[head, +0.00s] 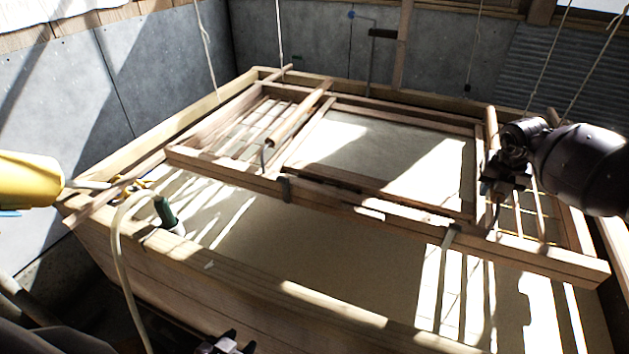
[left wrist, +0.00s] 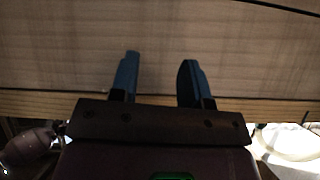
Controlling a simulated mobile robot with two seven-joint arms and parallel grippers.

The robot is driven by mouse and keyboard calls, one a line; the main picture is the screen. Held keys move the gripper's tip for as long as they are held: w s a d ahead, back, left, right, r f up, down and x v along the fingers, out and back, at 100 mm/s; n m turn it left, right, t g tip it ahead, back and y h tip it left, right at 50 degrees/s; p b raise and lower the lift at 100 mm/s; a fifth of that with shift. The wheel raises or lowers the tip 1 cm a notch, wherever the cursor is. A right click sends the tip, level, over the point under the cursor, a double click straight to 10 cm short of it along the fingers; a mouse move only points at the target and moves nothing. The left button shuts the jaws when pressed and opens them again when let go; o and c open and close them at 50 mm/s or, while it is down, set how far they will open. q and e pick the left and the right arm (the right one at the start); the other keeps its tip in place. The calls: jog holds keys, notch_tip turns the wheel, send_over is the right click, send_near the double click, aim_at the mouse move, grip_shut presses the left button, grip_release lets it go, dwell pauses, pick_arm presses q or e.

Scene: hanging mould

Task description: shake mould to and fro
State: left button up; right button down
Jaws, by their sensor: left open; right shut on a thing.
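The mould (head: 365,204) is a wide wooden frame hung on cords over the vat (head: 270,292). Its middle opening shows a pale sheet or surface, with slatted sections at both sides. My right gripper (head: 493,190) reaches in from the right and is shut on the mould's right-hand bar; the exact contact is dark and partly hidden. My left gripper (head: 225,345) is low at the bottom edge, outside the vat's near wall and apart from the mould. In the left wrist view its two blue fingers (left wrist: 157,80) are spread and empty, facing a wooden board.
Pale liquid (head: 390,255) fills the vat under the mould. A green-ended hose (head: 167,211) hangs over the vat's near left rim. A yellow object (head: 30,180) stands at the left edge. Several cords (head: 544,60) hang from above. Grey walls (head: 180,65) stand behind.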

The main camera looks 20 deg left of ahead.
aim_at(499, 204)
jog(key=shift+s+r+p, duration=0.15)
jog(key=shift+s+p, duration=3.15)
jog(key=shift+p, duration=1.05)
jog(key=shift+s+p, duration=0.35)
jog(key=shift+s, duration=0.25)
jog(key=shift+s+f, duration=0.1)
jog(key=shift+f, duration=0.15)
jog(key=shift+w+b, duration=0.5)
jog(key=shift+b, duration=0.1)
jog(key=w+b, duration=0.3)
jog(key=shift+f, duration=0.15)
jog(key=shift+r, duration=0.2)
